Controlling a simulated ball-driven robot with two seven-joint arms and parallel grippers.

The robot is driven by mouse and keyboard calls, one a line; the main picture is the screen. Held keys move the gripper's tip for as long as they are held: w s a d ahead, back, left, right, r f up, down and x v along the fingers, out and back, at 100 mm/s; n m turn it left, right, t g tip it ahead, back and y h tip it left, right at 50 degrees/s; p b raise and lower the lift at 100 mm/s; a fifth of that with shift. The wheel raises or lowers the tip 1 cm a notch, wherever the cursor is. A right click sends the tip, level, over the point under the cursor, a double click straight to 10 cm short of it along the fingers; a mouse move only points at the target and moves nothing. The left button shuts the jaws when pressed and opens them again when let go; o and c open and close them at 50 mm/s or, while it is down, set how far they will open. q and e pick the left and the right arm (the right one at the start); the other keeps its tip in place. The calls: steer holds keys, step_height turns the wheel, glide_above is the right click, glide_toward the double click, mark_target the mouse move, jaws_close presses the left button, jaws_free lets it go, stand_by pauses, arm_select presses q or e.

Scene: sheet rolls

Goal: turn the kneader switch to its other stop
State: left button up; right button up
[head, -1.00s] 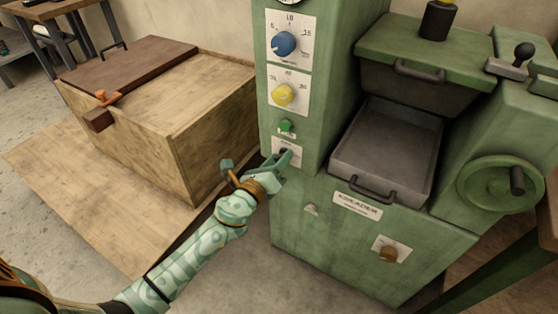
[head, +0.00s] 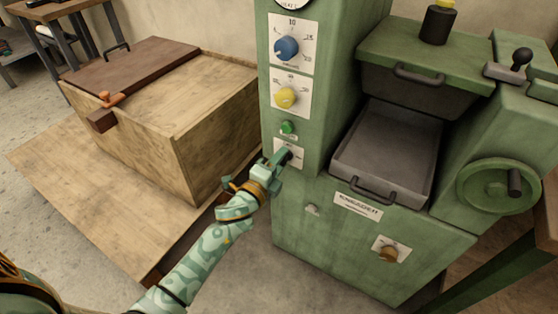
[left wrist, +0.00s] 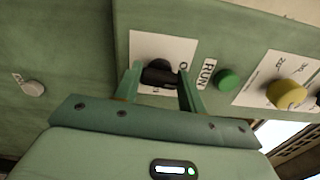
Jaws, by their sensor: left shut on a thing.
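The kneader switch (head: 288,155) is a small black lever on a white plate at the lower front of the green machine's column. It also shows in the left wrist view (left wrist: 160,75), dark and lying across the space between the fingers. My left gripper (head: 281,160) has come up to it from the lower left and is shut on the switch. In the left wrist view my left gripper (left wrist: 160,84) has a finger on each side of the lever. The fingers hide part of the plate's markings. My right gripper is not in view.
A green button (head: 288,127), a yellow knob (head: 286,97) and a blue knob (head: 286,48) sit above the switch. A grey tray (head: 350,155) and a handwheel (head: 497,186) are to the right. A wooden chest (head: 220,120) stands close on the left.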

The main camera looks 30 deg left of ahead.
arm_select(q)
steer(key=shift+n, duration=0.3)
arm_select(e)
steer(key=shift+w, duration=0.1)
arm_select(q)
steer(key=shift+f, duration=0.1)
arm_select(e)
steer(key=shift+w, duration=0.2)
arm_select(q)
steer(key=o, duration=0.7)
steer(key=shift+o, duration=1.4)
steer(key=shift+a, duration=0.1)
steer(key=s+p, duration=0.3)
steer(key=s, duration=1.3)
steer(key=shift+s+a+p, duration=0.2)
steer(key=shift+a+p, duration=0.05)
steer(key=shift+p, duration=0.05)
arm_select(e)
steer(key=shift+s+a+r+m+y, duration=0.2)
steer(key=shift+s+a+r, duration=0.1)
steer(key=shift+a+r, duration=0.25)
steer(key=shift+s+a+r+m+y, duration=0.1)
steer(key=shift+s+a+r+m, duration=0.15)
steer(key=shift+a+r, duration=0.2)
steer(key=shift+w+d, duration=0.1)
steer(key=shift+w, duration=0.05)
